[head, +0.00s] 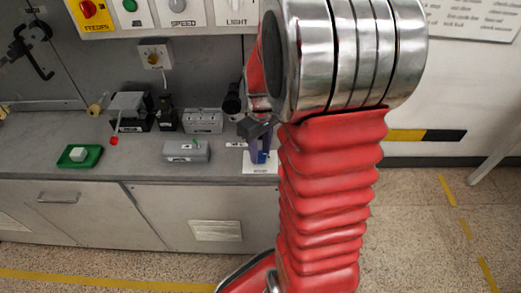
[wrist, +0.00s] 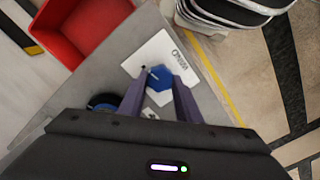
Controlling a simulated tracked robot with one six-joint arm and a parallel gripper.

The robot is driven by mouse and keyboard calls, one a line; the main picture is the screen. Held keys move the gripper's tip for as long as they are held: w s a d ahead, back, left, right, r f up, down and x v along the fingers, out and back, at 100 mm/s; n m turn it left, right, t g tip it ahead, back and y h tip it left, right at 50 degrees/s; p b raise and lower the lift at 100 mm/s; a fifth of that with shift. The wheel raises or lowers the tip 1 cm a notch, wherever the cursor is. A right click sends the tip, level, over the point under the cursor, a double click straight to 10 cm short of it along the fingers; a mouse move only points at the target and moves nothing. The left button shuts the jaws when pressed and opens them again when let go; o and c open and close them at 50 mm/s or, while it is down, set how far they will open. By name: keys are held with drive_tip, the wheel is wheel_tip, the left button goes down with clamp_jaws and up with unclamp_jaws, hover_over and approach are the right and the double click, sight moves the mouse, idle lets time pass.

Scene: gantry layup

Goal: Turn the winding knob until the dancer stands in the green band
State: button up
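My gripper (wrist: 160,74) points down in the wrist view with its two purple fingers apart. A blue faceted knob-like piece (wrist: 159,79) with a pale mark shows between the fingertips, over a white labelled card (wrist: 150,50); I cannot tell if the fingers touch it. I cannot make out a dancer or a green band in either view.
A dial box (head: 154,54) and a switch panel (head: 180,12) are on the wall behind. A red bin (wrist: 85,25) is near my gripper in the wrist view.

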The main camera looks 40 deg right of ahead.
drive_tip(key=c, duration=0.5)
drive_tip(key=shift+d, duration=0.1)
drive_tip(key=shift+c, duration=0.2)
drive_tip(key=shift+m, duration=1.3)
drive_tip(key=m, duration=0.4)
drive_tip(key=shift+s, duration=0.1)
drive_tip(key=m, duration=0.9)
drive_tip(key=shift+s, duration=0.1)
